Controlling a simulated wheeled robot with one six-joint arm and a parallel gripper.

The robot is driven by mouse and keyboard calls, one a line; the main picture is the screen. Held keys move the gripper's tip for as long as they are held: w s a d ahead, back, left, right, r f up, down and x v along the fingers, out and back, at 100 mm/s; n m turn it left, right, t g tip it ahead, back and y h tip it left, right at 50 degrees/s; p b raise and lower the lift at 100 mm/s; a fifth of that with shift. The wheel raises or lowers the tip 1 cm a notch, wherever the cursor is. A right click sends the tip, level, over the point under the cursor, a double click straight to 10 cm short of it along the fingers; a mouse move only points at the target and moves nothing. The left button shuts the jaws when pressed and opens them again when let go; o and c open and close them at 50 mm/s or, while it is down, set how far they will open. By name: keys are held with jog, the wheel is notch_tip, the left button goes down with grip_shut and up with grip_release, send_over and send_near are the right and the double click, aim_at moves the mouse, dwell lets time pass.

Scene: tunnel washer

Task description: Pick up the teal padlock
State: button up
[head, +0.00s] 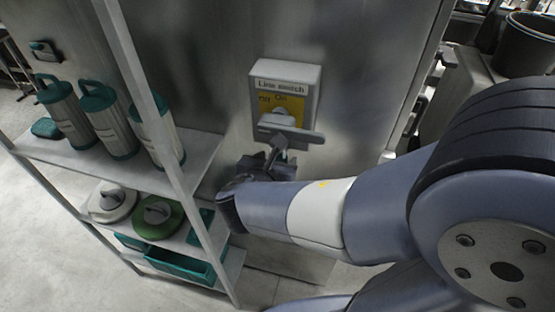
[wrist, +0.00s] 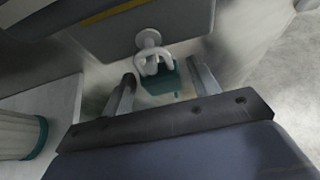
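The teal padlock (wrist: 168,82) hangs by its pale shackle from a grey round fitting (wrist: 149,40) below the switch box, seen in the wrist view. A small part of the padlock (head: 288,156) shows in the head view beside my fingers. My gripper (wrist: 165,76) is open, with one finger on each side of the padlock. In the head view my gripper (head: 277,152) is just under the switch box and hides most of the padlock.
The "Line switch" box (head: 314,80) with its grey handle (head: 290,130) is on the metal wall above my gripper. A shelf rack (head: 198,158) at the left holds several teal-capped canisters (head: 112,128), round lidded items and a teal tray (head: 180,266).

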jog(key=c, duration=0.9)
jog(key=shift+r, duration=0.15)
jog(key=shift+r, duration=0.6)
jog(key=s+a+b, duration=0.1)
jog(key=s+a, duration=0.1)
jog(key=s, duration=0.3)
jog(key=s+a+b, duration=0.1)
jog(key=s+a, duration=0.1)
jog(key=s, duration=0.4)
jog(key=s+a+b, duration=0.1)
jog(key=s+a, duration=0.1)
jog(key=s, duration=0.4)
